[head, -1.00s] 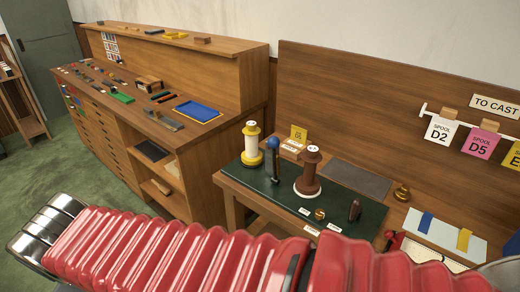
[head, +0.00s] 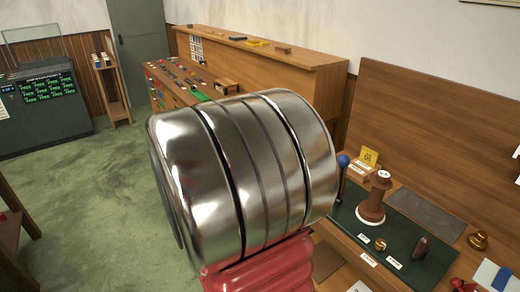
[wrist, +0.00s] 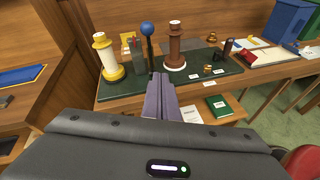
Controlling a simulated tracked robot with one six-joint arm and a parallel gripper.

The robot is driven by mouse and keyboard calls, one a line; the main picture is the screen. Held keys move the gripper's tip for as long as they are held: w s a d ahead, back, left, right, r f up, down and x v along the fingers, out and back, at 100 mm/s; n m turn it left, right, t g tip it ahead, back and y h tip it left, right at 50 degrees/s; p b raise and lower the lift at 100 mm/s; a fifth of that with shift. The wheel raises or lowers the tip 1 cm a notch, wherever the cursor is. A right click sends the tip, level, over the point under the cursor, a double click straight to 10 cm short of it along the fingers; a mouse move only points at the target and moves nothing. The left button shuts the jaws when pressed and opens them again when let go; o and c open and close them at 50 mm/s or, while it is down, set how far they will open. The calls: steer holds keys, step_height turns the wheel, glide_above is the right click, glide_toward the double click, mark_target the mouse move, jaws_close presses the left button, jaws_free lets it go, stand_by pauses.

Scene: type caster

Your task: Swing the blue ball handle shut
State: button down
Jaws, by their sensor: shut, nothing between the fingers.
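The blue ball handle (head: 343,162) stands upright on a dark green bench top (head: 345,222), just left of the brown spool (head: 371,207) in the head view. In the wrist view the blue ball (wrist: 147,29) tops a dark rod between the yellow-and-white spool (wrist: 110,65) and the brown spool (wrist: 176,52). My gripper (wrist: 158,78) is shut and empty. Its fingertips appear just below the handle's rod in the picture; I cannot tell whether they touch it. The gripper is not visible in the head view, where my arm covers the left part of the bench.
A brass knob (head: 380,245) and a dark brown grip (head: 421,247) are on the bench right of the brown spool. A wooden cabinet (head: 300,75) stands behind. A green book (wrist: 219,106) lies on a lower shelf. Open green floor (head: 90,210) lies to the left.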

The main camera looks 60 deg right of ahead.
steer(key=d+n, duration=0.1)
steer(key=d, duration=0.1)
steer(key=d+n+g+h, duration=0.1)
steer(key=d, duration=0.1)
steer(key=d+r+h, duration=0.1)
steer(key=shift+d+n+g, duration=0.3)
steer(key=shift+d+n, duration=0.1)
steer(key=shift+s, duration=0.1)
steer(key=x, duration=1.4)
steer(key=shift+r, duration=0.2)
steer(key=shift+w+d, duration=0.1)
steer(key=shift+w, duration=0.15)
